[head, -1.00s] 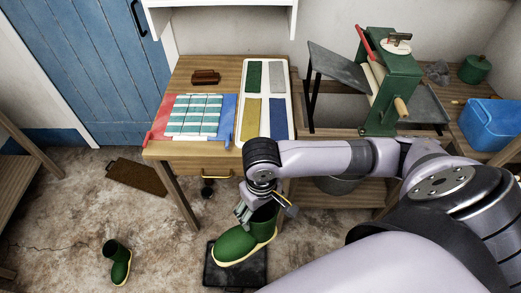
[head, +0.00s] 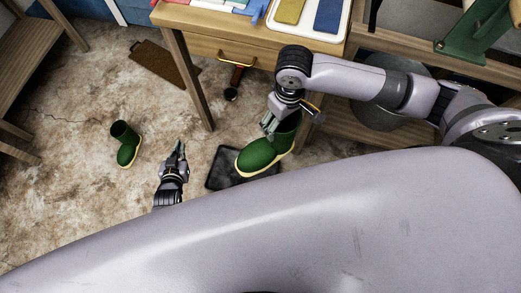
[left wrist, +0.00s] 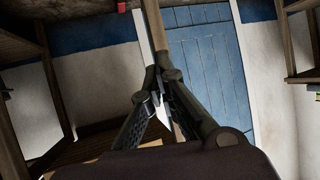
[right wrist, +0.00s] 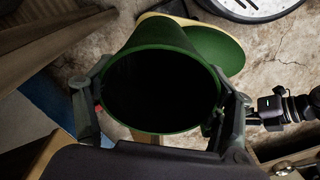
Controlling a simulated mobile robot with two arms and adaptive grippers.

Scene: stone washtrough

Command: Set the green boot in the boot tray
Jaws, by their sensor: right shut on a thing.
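A green boot (head: 262,151) with a pale sole is held by its shaft in my right gripper (head: 271,124). In the right wrist view the boot's open top (right wrist: 160,88) fills the space between the two fingers. The black boot tray (head: 222,173) lies on the floor behind the boot, partly hidden by it; the height of the boot over it is hard to tell. A second green boot (head: 127,146) stands on the floor to the left. My left gripper (head: 180,146) is empty, its fingertips together, left of the tray; it also shows in the left wrist view (left wrist: 160,74).
The wooden table (head: 228,27) with a drawer stands behind, its leg (head: 189,80) left of the right gripper. A grey tub (head: 392,98) sits at the right. Floor around the second boot is clear.

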